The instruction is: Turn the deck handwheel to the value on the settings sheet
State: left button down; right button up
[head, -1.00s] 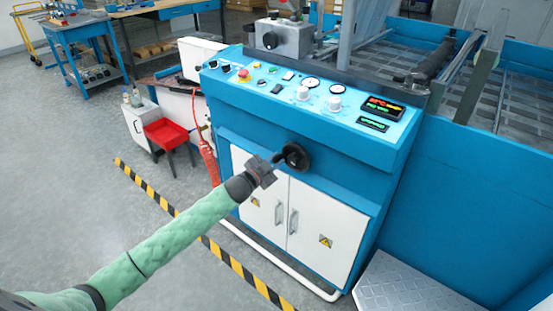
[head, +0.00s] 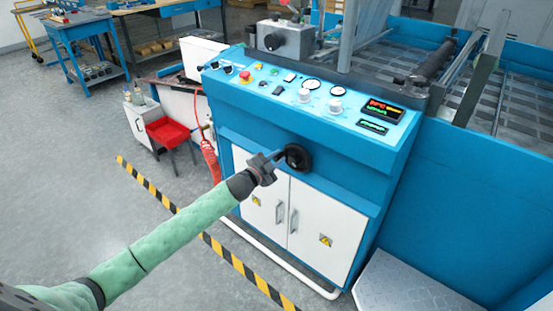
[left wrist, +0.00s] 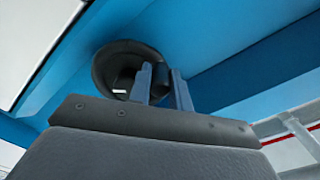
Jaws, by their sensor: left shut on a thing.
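The black deck handwheel (head: 298,157) is on the blue front of the machine, above the white cabinet doors. My left gripper (head: 278,156) reaches it from the left, with its fingers at the wheel's left side. In the left wrist view the dark round wheel (left wrist: 118,66) sits behind the two blue-grey fingers (left wrist: 162,86), which are shut on part of it. The exact part gripped is hidden. My right gripper is not in view. No settings sheet can be made out.
The sloped control panel (head: 310,90) with knobs, gauges and a lit display (head: 383,108) is above the wheel. A metal step plate (head: 405,290) lies at lower right.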

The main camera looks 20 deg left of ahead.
pick_arm(q)
jog(key=c, duration=1.3)
grip_release()
jog(key=v, duration=0.7)
jog(key=shift+b, duration=0.3)
jog(key=shift+s+a, duration=0.15)
jog(key=shift+s, duration=0.25)
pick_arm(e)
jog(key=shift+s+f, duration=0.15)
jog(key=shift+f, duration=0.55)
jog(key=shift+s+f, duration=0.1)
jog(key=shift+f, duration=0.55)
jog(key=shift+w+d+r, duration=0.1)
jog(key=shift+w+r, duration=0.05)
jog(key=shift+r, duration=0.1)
pick_arm(q)
jog(key=shift+a, duration=0.1)
